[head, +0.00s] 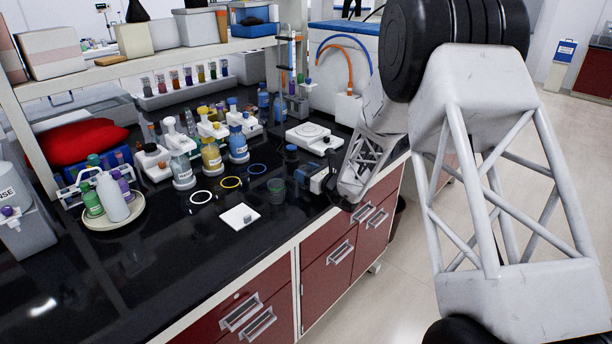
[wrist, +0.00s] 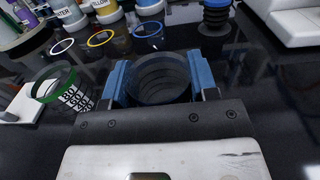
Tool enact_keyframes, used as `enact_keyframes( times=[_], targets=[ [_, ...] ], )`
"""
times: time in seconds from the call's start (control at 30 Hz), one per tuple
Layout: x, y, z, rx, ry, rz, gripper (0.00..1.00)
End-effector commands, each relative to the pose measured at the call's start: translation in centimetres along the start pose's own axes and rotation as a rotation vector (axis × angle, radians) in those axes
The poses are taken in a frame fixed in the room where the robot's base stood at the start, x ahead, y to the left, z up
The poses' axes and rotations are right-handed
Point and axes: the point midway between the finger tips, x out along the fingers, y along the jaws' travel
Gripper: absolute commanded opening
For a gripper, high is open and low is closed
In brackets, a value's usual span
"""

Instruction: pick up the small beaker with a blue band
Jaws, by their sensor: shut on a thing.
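The small beaker with a blue band (wrist: 158,88) is clear glass and sits between the two blue fingers of my gripper (wrist: 160,80) in the wrist view. The fingers are shut on its sides, and its rim shows from above. In the head view my gripper (head: 316,182) is low over the black bench near the front edge. The beaker is small and partly hidden there, and I cannot tell whether its base touches the bench. A similar beaker with a green band (wrist: 62,88) stands apart to the left; it also shows in the head view (head: 275,190).
A white tile (head: 239,215) with a small grey object lies front left. The left front bench is clear.

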Motion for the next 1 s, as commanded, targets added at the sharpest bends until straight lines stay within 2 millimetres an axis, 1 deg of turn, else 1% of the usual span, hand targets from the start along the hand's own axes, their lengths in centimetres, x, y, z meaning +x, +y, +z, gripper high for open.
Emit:
enact_keyframes(
  times=[0.17, 0.27, 0.43, 0.47, 0.67, 1.0],
  targets=[
    [0.0, 0.0, 0.8, 0.0, 0.0, 0.0, 0.3],
    [0.0, 0.0, 1.6, -0.001, -0.001, 0.0, 0.3],
    [0.0, 0.0, 3.8, -0.002, -0.002, 0.0, 0.3],
    [-0.4, 0.3, 3.5, 0.001, 0.0, 0.0, 0.3],
    [-2.8, 2.0, 3.9, -0.001, 0.0, -0.001, 0.3],
    [-7.4, 5.5, 4.4, 0.0, -0.001, 0.0, 0.3]
  ],
)
